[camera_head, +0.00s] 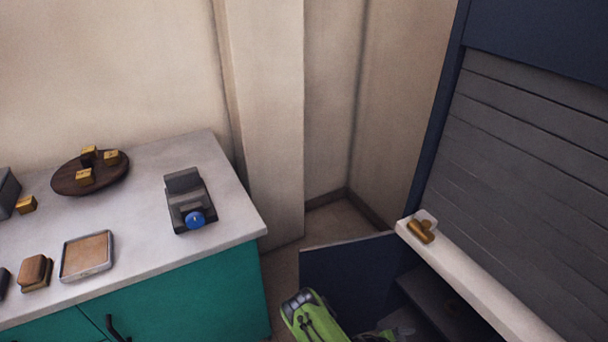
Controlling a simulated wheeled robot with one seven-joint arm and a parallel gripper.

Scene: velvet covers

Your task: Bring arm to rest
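A green and grey part of my arm (314,316) shows at the bottom edge, right of the teal counter and in front of the dark blue open door panel. A second, smaller bit of green and grey shows to its right at the bottom edge and is mostly cut off. I cannot make out any gripper fingers, so my gripper is not seen and whether it holds anything is hidden.
A white-topped teal counter (226,217) at left bears a grey device with a blue knob (189,202), a round brown board (65,180) with yellow blocks, and a tray (87,256). At right, a white ledge (470,283) with a brass piece (420,231) fronts a grey-slatted shutter (530,170).

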